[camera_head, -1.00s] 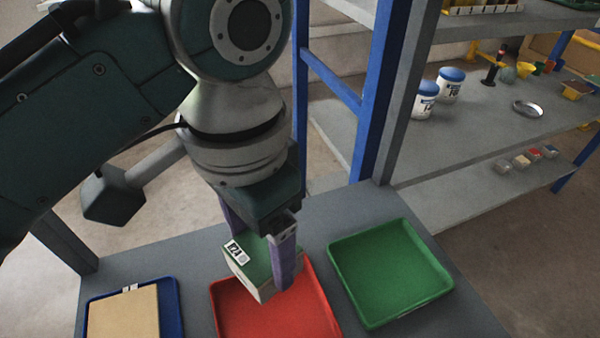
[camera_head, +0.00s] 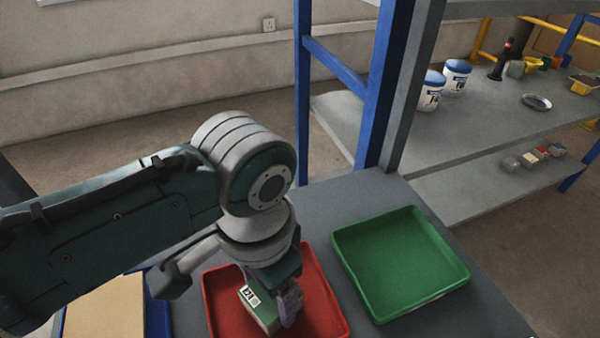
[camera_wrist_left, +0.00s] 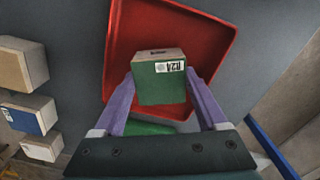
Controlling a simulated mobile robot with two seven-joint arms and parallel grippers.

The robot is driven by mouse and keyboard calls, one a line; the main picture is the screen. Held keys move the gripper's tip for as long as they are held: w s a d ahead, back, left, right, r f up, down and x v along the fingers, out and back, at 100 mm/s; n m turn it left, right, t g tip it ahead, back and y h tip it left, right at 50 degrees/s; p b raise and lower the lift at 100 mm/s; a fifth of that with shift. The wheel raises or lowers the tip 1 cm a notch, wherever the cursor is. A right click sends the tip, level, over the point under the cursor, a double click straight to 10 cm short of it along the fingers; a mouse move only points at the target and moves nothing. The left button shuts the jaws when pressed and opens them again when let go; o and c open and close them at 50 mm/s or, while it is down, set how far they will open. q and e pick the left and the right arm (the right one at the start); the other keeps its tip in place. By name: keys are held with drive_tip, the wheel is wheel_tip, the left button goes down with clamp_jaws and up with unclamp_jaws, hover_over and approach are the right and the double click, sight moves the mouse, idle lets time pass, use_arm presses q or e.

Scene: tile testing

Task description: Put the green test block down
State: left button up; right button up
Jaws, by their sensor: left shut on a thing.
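The green test block (camera_head: 263,311), with a white printed label, is between the fingers of my left gripper (camera_head: 272,302). It is over the red tray (camera_head: 326,309), within the tray's outline. The left wrist view shows the block (camera_wrist_left: 160,88) from above, with a purple finger of the gripper (camera_wrist_left: 161,92) on each side and the red tray (camera_wrist_left: 208,50) behind it. My left gripper is shut on the block. I cannot tell whether the block touches the tray floor. My right gripper is not in view.
An empty green tray (camera_head: 398,264) stands to the right on the grey table (camera_head: 452,325). A tan board (camera_head: 104,312) lies in a blue tray (camera_head: 157,312) at the left. A blue post (camera_head: 384,90) and shelving with white tubs (camera_head: 430,92) stand behind.

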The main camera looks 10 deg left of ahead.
use_arm(q)
drive_tip(key=shift+f, duration=0.1)
drive_tip(key=o, duration=1.2)
wheel_tip(320, 180, up, 12)
drive_tip(key=p, duration=0.5)
drive_tip(key=s+a+r+n+t, duration=0.1)
drive_tip(key=s+a, duration=0.2)
drive_tip(key=s, duration=0.1)
drive_tip(key=s+a+r+n+t, duration=0.1)
drive_tip(key=s+a+n, duration=0.1)
drive_tip(key=s+a, duration=0.1)
drive_tip(key=s+a+r+n+t, duration=0.1)
drive_tip(key=s+a, duration=0.2)
drive_tip(key=s, duration=0.2)
drive_tip(key=shift+s+a+n+t, duration=0.1)
drive_tip(key=shift+a+n+t, duration=0.1)
drive_tip(key=shift+n+t, duration=0.1)
